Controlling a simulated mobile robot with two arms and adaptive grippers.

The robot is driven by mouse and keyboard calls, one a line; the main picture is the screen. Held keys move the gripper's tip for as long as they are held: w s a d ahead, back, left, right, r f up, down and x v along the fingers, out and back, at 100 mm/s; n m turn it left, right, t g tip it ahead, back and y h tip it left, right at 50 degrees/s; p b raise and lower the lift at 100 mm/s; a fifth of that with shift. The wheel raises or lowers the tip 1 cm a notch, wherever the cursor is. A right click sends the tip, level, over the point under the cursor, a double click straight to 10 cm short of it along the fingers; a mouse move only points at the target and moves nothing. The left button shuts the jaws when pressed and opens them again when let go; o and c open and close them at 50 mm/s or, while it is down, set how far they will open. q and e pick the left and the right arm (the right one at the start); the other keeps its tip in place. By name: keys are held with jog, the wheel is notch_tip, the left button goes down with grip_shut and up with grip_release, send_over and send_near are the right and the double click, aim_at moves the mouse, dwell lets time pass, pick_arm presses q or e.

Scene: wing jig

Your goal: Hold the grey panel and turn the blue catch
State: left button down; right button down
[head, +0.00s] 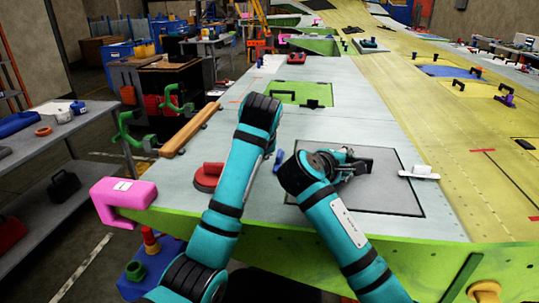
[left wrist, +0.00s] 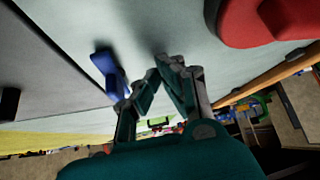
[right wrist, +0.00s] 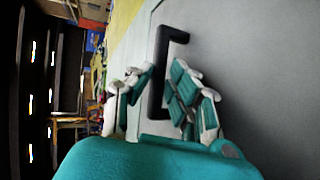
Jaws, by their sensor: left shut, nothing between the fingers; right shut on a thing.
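The grey panel (head: 395,200) lies flat in the pale wing skin, inside a dark outline. My right gripper (head: 358,163) is over it, and in the right wrist view its fingers are shut on the panel's black handle (right wrist: 163,50). The blue catch (head: 279,160) is beside the panel's left edge, partly hidden by my arms. In the left wrist view, the blue catch (left wrist: 108,74) stands just left of my left gripper (left wrist: 160,70), which is shut and empty. The left fingers look apart from the catch. My own left wrist hides these fingers in the head view.
A red block on a round base (head: 207,178) is left of my left forearm. A pink clamp (head: 122,197) grips the near left corner. A wooden bar (head: 190,130) runs along the left edge. A white fitting (head: 419,173) sits at the panel's right edge.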

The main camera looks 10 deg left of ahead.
aim_at(275, 166)
pick_arm(q)
jog(key=d+r, duration=0.4)
jog(key=r, duration=0.4)
jog(key=shift+s+d+r, duration=0.15)
jog(key=shift+s+d, duration=0.1)
pick_arm(e)
jog(key=shift+s+f, duration=0.1)
jog(key=shift+f, duration=0.1)
jog(key=shift+a, duration=0.1)
jog(key=c, duration=1.1)
grip_release()
jog(key=shift+c, duration=0.2)
